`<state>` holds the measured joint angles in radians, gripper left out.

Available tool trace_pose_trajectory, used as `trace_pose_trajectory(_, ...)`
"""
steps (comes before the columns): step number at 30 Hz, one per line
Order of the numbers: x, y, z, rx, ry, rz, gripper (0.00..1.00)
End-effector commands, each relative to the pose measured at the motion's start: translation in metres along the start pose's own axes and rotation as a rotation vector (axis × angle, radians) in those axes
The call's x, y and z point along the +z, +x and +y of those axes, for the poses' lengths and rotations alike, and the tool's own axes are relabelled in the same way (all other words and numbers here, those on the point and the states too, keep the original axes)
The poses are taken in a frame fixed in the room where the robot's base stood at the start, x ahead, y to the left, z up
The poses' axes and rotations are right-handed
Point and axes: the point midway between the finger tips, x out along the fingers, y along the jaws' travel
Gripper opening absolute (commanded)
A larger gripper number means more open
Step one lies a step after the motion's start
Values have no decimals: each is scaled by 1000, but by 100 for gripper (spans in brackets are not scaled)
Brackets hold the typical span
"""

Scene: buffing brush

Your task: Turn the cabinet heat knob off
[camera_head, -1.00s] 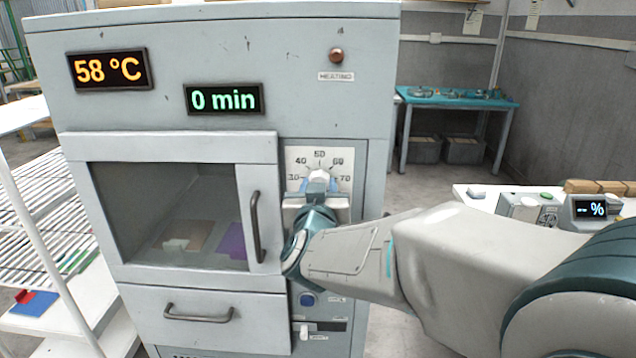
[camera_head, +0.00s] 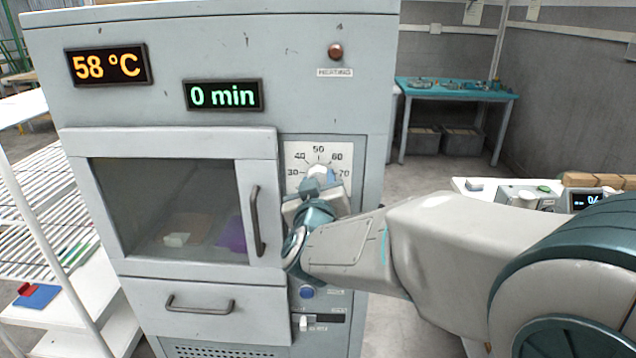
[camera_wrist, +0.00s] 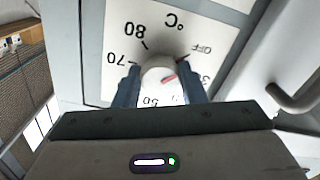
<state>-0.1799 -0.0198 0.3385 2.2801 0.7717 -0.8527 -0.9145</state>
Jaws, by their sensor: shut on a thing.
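The heat knob (camera_head: 319,171) is a small pale knob on the white dial plate (camera_head: 292,155) at the right of the grey cabinet (camera_head: 225,45). My gripper (camera_head: 319,184) is at the knob, its fingers on either side, and hides its lower part and the lower dial. In the wrist view the knob (camera_wrist: 158,82) sits between the dark blue fingers of my gripper (camera_wrist: 158,90), which is shut on it. A red mark shows on the knob. The dial plate (camera_wrist: 120,30) shows 80, 70, 50 and OFF. Exactly where the mark points is hard to tell.
The displays read 58 °C (camera_head: 108,66) and 0 min (camera_head: 223,95). The heating lamp (camera_head: 336,51) looks dull red. The door handle (camera_head: 256,222) stands out just left of my gripper. A blue button (camera_head: 307,293) and slider (camera_head: 304,323) lie below. A white table (camera_head: 478,186) stands at right.

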Motion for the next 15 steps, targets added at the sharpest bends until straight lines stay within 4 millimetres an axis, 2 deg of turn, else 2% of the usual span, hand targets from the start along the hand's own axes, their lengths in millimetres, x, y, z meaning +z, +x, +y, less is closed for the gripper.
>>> trace_pose_trajectory(2, 1, 0, -1, -2, -2, -3, 14)
trace_pose_trajectory(3, 1, 0, -1, -2, -2, -3, 40)
trace_pose_trajectory(5, 1, 0, -1, -2, -2, -3, 57)
trace_pose_trajectory(6, 1, 0, 0, -2, -2, -2, 59)
trace_pose_trajectory(15, 0, -2, 0, -1, 0, 0, 59)
